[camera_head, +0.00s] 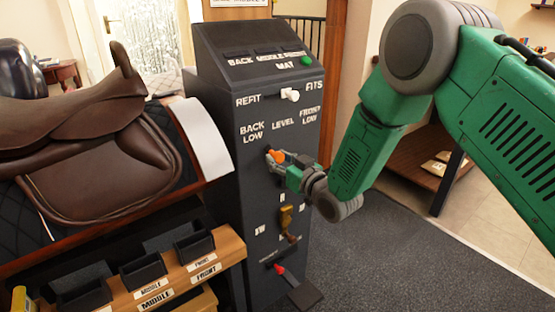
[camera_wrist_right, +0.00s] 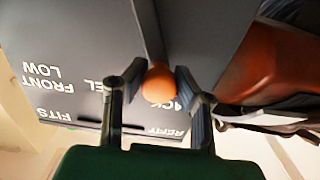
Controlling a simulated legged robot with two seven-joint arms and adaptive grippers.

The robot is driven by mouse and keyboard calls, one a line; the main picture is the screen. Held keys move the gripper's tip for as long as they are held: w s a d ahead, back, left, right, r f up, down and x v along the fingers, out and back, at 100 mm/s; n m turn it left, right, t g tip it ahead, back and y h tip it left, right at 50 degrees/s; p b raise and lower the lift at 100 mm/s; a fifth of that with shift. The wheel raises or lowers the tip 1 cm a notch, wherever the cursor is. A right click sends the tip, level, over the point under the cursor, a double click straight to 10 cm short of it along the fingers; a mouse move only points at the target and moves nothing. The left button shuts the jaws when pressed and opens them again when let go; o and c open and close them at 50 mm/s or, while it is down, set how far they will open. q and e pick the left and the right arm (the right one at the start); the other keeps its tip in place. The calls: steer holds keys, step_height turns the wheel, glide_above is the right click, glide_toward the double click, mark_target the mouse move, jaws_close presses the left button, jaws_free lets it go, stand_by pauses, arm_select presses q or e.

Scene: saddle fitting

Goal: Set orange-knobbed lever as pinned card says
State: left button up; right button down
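The orange knob (camera_head: 276,156) of the lever sits on the front of a dark console (camera_head: 228,140), under the words BACK LOW and LEVEL. My right gripper (camera_head: 284,164) is at the knob. In the right wrist view the orange knob (camera_wrist_right: 158,83) lies between the two fingers of my right gripper (camera_wrist_right: 160,75), which stand apart with what looks like a narrow gap at each side. Contact is unclear. A card (camera_head: 238,3) above the console is cut off by the frame, its text unreadable. My left gripper is not in view.
A white knob (camera_head: 290,95) sits between REFIT and FITS. A green button (camera_head: 306,60) is on the top. Below are a brass-coloured lever (camera_head: 288,222) and a red pointer (camera_head: 279,269). A brown saddle (camera_head: 90,150) and labelled bins (camera_head: 143,270) stand close at left.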

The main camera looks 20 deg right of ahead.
steer(key=shift+r, duration=0.25)
steer(key=d+m+p, duration=0.1)
steer(key=w+d+m+p, duration=0.1)
steer(key=d, duration=0.1)
steer(key=w+d+r+m+p, duration=0.1)
steer(key=d+m, duration=0.1)
steer(key=shift+r, duration=0.1)
steer(key=shift+d+m, duration=0.35)
steer(key=shift+m, duration=0.15)
steer(key=c, duration=1.2)
jaws_free()
steer(key=shift+f, duration=0.2)
